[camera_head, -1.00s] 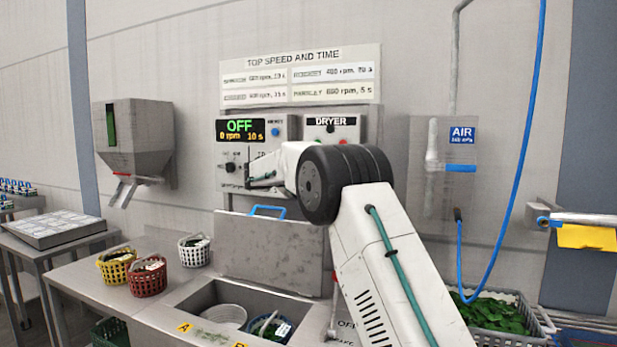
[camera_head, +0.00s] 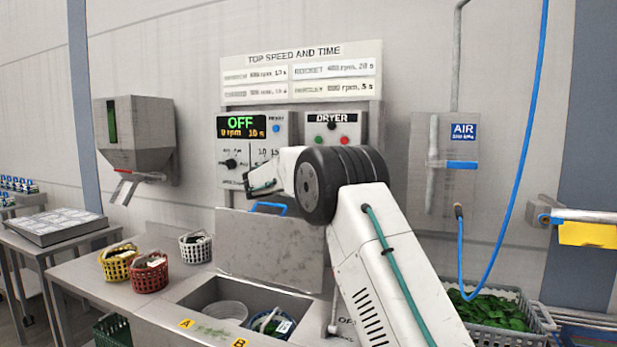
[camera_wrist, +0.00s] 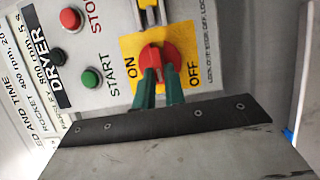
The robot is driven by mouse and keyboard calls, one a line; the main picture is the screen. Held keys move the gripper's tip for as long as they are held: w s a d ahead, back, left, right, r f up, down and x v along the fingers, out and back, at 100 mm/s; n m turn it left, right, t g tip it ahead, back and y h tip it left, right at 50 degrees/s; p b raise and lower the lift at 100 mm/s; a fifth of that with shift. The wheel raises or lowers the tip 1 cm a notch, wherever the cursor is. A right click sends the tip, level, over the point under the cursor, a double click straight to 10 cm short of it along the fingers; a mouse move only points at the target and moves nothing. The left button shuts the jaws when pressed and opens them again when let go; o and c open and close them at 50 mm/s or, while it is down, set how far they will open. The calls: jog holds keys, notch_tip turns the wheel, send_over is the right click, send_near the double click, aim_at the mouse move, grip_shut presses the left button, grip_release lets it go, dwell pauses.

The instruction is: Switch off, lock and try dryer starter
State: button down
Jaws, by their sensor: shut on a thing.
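The dryer starter panel (camera_head: 333,117) is on the wall unit, with a green START button (camera_wrist: 90,77) and a red STOP button (camera_wrist: 70,18). In the wrist view a red rotary handle (camera_wrist: 155,54) sits on a yellow plate (camera_wrist: 131,45) between the words ON and OFF. My gripper (camera_wrist: 160,80) has its green fingers shut on the red handle. In the head view my arm hides the handle and the fingertips. A yellow-and-grey part (camera_wrist: 149,12) above the handle is cut off by the picture edge.
A display (camera_head: 241,127) left of the dryer panel reads OFF, 0 rpm, 10 s. Below are a raised steel lid (camera_head: 270,245) and an open basin. Red (camera_head: 150,275), yellow and white baskets stand on the left counter. A blue air hose (camera_head: 520,170) hangs at right.

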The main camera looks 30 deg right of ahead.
jog(key=shift+f, duration=0.15)
jog(key=c, duration=1.5)
grip_release()
jog(key=v, duration=0.8)
jog(key=shift+s, duration=0.1)
